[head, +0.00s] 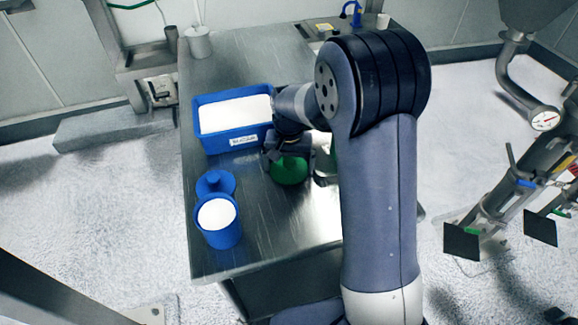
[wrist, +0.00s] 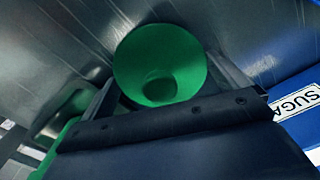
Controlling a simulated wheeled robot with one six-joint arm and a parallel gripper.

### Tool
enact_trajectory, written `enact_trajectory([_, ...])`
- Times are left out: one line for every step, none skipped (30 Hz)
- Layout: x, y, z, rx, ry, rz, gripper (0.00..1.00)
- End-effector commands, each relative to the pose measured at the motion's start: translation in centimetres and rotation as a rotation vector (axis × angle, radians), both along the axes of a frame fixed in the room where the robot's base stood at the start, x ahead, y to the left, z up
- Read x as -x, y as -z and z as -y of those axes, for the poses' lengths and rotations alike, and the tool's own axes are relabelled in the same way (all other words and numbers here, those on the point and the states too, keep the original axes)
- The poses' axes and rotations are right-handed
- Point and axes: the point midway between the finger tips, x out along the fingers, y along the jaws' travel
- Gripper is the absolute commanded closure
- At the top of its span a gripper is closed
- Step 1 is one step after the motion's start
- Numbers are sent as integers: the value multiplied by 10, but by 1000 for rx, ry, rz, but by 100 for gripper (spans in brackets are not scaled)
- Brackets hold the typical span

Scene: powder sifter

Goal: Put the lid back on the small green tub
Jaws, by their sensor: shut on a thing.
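The green lid (head: 288,172) is a round disc with a knob, below my gripper (head: 277,148) over the front part of the steel table. In the wrist view the lid (wrist: 160,50) shows between the fingers of my gripper (wrist: 160,95), which is shut on it. Whether the lid touches the table is unclear. The small green tub (head: 333,158) stands just right of the lid, mostly hidden by my arm. Green parts of it show at the left edge of the wrist view (wrist: 72,108).
A blue bin (head: 197,130) of white powder stands behind and left, its label partly readable in the wrist view. A blue tub (head: 219,237) of white powder stands front left, beside a blue lid (head: 215,183). A metal cup (head: 198,43) stands at the table's back left.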

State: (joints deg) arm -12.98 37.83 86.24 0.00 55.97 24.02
Motion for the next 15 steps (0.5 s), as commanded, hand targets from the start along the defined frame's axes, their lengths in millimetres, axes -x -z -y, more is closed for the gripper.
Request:
enact_trajectory([0, -3, 0, -1, 0, 2, 27])
enact_trajectory([-1, -5, 0, -1, 0, 2, 27])
enact_trajectory([-1, -10, 0, -1, 0, 4, 27])
enact_trajectory([-1, -14, 0, -1, 0, 5, 27])
enact_trajectory([-1, -19, 0, -1, 0, 5, 27])
enact_trajectory([-1, -26, 0, -2, 0, 7, 27])
enact_trajectory([-1, -33, 0, -2, 0, 7, 27])
enact_trajectory([-1, -39, 0, -2, 0, 7, 27])
enact_trajectory([-1, -48, 0, -2, 0, 7, 27])
enact_trajectory([-1, -54, 0, -2, 0, 6, 27])
enact_trajectory([-1, -60, 0, -2, 0, 7, 27])
enact_trajectory([-1, -68, 0, -1, 0, 6, 27])
enact_trajectory([-1, -73, 0, -1, 0, 6, 27])
enact_trajectory([-1, -78, 0, -1, 0, 5, 27])
enact_trajectory([-1, -84, 0, -1, 0, 4, 27])
